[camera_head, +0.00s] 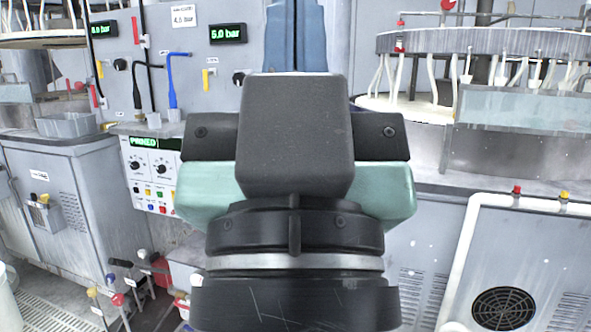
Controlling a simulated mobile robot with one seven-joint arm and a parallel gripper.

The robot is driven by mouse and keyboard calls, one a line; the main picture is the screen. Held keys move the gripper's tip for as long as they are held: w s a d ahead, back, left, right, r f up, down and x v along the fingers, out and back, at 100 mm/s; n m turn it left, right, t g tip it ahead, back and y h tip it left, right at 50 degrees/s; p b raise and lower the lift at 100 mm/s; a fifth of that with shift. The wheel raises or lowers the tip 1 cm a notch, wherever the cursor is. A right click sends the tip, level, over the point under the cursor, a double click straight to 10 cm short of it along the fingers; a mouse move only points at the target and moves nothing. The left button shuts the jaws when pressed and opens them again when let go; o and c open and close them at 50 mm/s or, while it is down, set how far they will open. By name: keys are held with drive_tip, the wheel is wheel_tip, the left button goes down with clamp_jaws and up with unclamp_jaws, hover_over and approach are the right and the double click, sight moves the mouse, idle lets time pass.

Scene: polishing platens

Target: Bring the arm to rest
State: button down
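My gripper (296,30) is in the middle of the camera_head view, seen from behind. Its black wrist, teal body and dark grey box fill the centre. Two blue-grey fingers point up and lie side by side, with only a thin dark seam between them. I see nothing held between the parts of the fingers that show. The gripper stands in front of a grey panel (215,100) and touches nothing that I can see.
A round platen machine (480,42) with pale hoses stands at right. A control box (152,168) reading "PRIMED" and a grey cabinet (65,190) are at left. Levers with coloured knobs (117,299) and a white pipe (467,240) are low down. Grated floor (50,312) shows at lower left.

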wheel_tip(320, 180, up, 25)
drive_tip(key=p, duration=2.2)
